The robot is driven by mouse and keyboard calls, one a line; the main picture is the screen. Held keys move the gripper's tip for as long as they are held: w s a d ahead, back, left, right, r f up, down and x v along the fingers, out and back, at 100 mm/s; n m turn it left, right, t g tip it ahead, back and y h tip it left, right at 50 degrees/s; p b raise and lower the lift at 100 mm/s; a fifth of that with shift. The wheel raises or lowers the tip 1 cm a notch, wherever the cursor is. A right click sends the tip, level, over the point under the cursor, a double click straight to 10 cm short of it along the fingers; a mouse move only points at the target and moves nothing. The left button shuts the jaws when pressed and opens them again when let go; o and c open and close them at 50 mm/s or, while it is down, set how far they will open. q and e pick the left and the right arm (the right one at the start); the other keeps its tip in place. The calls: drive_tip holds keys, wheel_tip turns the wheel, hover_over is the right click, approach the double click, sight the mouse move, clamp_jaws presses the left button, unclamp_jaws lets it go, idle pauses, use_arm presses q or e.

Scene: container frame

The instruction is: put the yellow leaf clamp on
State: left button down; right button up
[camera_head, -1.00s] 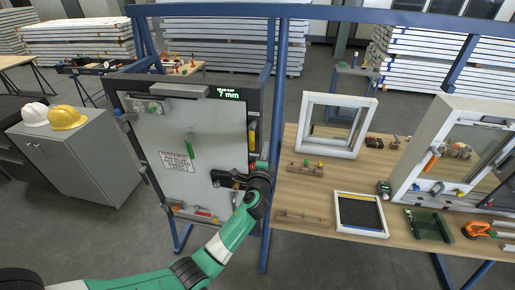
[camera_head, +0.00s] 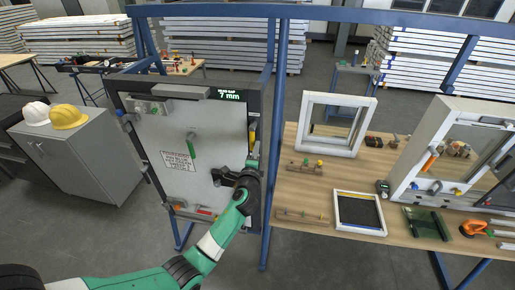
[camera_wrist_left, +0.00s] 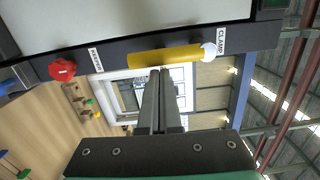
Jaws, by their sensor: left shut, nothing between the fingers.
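The yellow clamp handle (camera_wrist_left: 165,56), with a white ball end, lies along the dark frame edge by a "CLAMP" label in the left wrist view. Its yellow shows small on the right side of the frame in the head view (camera_head: 253,125). The grey leaf (camera_head: 210,135) stands upright in the dark frame. My left gripper (camera_head: 217,176) is in front of the leaf's right side, lower than the yellow part. In the left wrist view its fingers (camera_wrist_left: 160,73) are together and empty, their tips appearing just beside the handle; contact cannot be told. My right gripper is out of view.
A red knob (camera_wrist_left: 62,69) labelled "KEEPER" sits on the same frame edge. A blue post (camera_head: 272,140) stands right of the frame. Beyond it, a wooden table (camera_head: 290,185) holds window frames and tools. A grey cabinet (camera_head: 95,165) with helmets stands left.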

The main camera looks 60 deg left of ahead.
use_arm(q)
drive_tip(key=shift+s+a+f+m, duration=0.1)
drive_tip(key=shift+s+a+m, duration=0.15)
drive_tip(key=shift+m, duration=0.35)
drive_tip(key=s+a+r+m+t+p, duration=0.1)
drive_tip(key=s+a+r+m+p, duration=0.2)
drive_tip(key=m, duration=1.2)
drive_tip(key=s+a+p, duration=0.1)
drive_tip(key=s+p, duration=0.2)
drive_tip(key=p, duration=0.3)
drive_tip(key=shift+a+r+m, duration=0.25)
drive_tip(key=shift+r+m, duration=0.15)
wheel_tip(320, 180, down, 5)
drive_tip(key=b, duration=0.5)
drive_tip(key=p+v, duration=0.3)
drive_tip(key=v, duration=0.7)
drive_tip(key=shift+s+d+r, duration=0.2)
drive_tip(key=shift+d+r, duration=0.15)
drive_tip(key=shift+r, duration=0.25)
